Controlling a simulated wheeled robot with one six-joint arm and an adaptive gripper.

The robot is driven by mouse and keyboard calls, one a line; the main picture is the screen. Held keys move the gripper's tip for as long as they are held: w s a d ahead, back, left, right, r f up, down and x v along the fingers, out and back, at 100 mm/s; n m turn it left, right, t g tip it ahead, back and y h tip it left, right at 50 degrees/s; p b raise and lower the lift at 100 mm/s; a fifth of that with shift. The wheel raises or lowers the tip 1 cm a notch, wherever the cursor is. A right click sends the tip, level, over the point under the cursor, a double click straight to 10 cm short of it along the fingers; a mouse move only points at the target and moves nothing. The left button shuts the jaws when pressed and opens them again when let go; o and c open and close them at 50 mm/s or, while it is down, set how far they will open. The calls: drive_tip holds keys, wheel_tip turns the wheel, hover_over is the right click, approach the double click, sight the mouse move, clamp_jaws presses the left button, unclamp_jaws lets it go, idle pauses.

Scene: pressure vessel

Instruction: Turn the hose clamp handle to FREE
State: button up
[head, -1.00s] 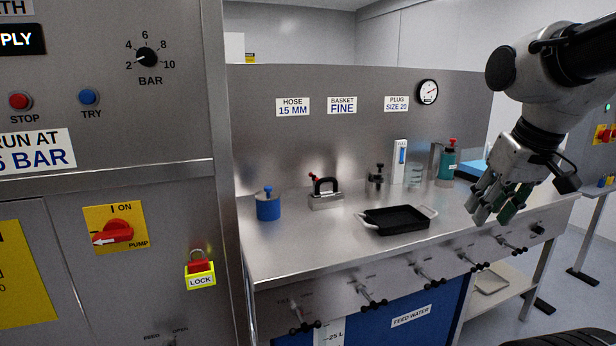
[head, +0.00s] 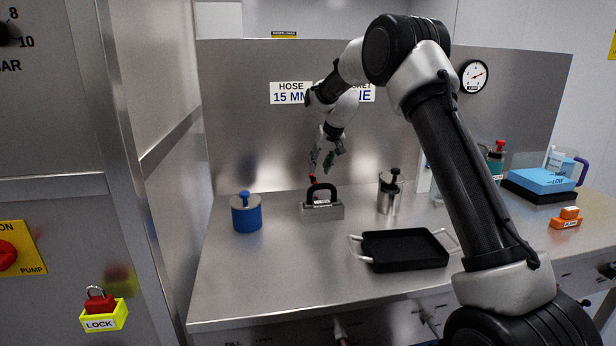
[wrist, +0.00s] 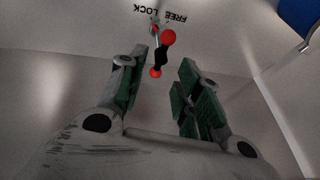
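The hose clamp handle (wrist: 161,55) is a black bar with a red ball at each end in the wrist view. The words FREE (wrist: 175,17) and LOCK (wrist: 147,8) appear upside down beyond it; I cannot tell which one it is set to. In the head view a red ball (head: 312,177) shows behind a grey block with a black grip (head: 322,208). My gripper (head: 322,166) is above it, fingers pointing down. In the wrist view my gripper (wrist: 160,68) is open, with the handle ahead between its fingertips; contact is not visible.
A blue canister (head: 246,213) stands left of the block. A steel cylinder with a black knob (head: 388,197) and a black tray (head: 403,250) are to the right. The steel back panel (head: 240,120) rises close behind my gripper. The bench front left is clear.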

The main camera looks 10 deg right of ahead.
sight(313, 178)
drive_tip(key=x, duration=0.8)
drive_tip(key=shift+w+a+f, duration=0.1)
drive_tip(key=shift+w+f, duration=0.05)
drive_tip(key=shift+w, duration=0.1)
drive_tip(key=shift+c, duration=0.2)
